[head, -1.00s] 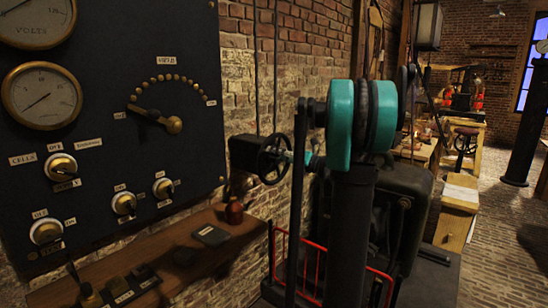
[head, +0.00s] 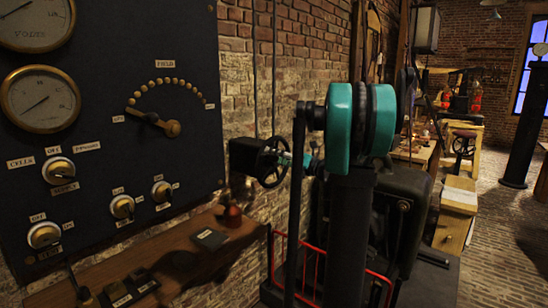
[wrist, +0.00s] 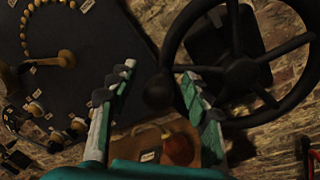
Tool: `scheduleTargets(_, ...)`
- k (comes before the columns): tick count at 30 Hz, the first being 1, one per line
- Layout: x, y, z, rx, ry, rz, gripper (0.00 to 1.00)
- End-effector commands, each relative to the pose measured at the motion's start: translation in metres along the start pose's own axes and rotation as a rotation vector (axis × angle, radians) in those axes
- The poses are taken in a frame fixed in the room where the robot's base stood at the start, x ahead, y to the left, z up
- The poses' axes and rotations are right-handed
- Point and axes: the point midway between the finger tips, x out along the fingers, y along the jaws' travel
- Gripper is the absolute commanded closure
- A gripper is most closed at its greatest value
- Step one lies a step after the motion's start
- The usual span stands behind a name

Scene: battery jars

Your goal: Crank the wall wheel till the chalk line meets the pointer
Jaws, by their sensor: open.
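The dark wall wheel (head: 272,161) stands out from a black box on the brick wall, right of the switchboard. In the wrist view, its spoked rim (wrist: 178,32) fills the upper right. A dark round knob (wrist: 158,91), seemingly the crank handle, shows at the rim's left, between my fingers in the picture. My gripper (wrist: 157,72) is open, with teal and grey fingers apart; I cannot tell whether either touches the knob. In the head view, my gripper (head: 290,159) is small and beside the wheel's right side. I cannot make out the chalk line or the pointer.
A black switchboard (head: 120,90) with gauges and knobs is at left, above a wooden shelf (head: 185,250) holding a small red-brown bottle (head: 232,214). A red rail (head: 280,255) stands below the wheel. Open brick floor (head: 500,235) lies at the right.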

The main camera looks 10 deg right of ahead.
Motion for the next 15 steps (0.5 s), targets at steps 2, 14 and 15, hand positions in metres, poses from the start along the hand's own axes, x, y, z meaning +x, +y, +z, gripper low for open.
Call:
scheduleTargets(2,-0.008,0.0,0.001,0.0,-0.002,-0.002,0.51)
scheduleTargets(14,-0.085,-0.001,0.001,0.0,-0.003,-0.003,0.51)
scheduleTargets(15,-0.091,-0.001,0.001,0.0,-0.003,-0.003,0.51)
